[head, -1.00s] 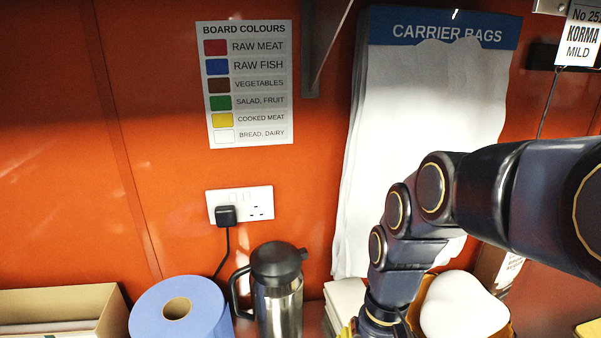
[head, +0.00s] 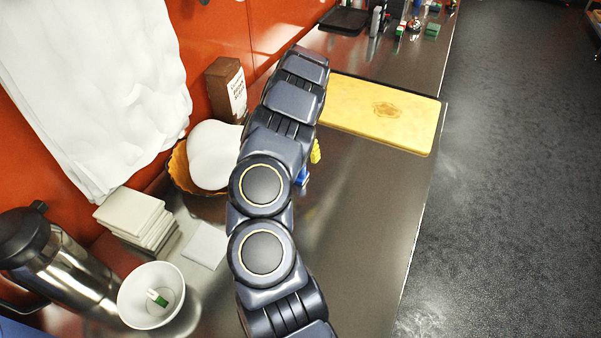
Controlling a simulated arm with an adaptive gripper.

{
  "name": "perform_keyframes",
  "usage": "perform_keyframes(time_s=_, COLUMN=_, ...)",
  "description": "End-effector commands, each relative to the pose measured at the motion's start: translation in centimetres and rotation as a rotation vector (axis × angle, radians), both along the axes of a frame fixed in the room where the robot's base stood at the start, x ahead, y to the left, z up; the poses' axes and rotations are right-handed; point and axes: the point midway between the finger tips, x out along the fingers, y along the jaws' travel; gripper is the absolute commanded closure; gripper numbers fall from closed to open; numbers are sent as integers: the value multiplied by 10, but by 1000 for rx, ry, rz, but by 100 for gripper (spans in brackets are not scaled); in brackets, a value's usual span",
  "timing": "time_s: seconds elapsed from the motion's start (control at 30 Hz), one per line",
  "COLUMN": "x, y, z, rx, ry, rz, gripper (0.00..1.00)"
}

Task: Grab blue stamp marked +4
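A small blue object (head: 302,176) shows at the right edge of my arm on the steel counter. Most of it is hidden, and no marking such as +4 can be read. A small yellow piece (head: 315,152) shows just above it; I cannot tell whether it is a separate object or part of my gripper. My arm runs up the middle of the head view and covers the counter behind it. My gripper cannot be made out, so its opening and anything in it are hidden.
A yellow board (head: 380,112) lies to the right. Left are a basket (head: 181,170) with white pieces, stacked tiles (head: 133,216), a white bowl (head: 151,294) holding a green-and-white piece, and a steel jug (head: 60,265). Small items, including a green block (head: 432,30), stand far back. The right-front counter is clear.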

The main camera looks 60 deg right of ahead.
Motion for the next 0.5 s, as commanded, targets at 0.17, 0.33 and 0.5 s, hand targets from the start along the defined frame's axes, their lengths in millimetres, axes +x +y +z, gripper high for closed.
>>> perform_keyframes(time_s=0.17, x=-2, y=-2, z=-19, rx=-3, ry=2, rz=-7, gripper=40)
perform_keyframes(time_s=0.33, x=-1, y=0, z=-33, rx=0, ry=3, rz=-6, gripper=40)
perform_keyframes(time_s=0.5, x=0, y=2, z=-57, rx=-1, ry=3, rz=-4, gripper=40)
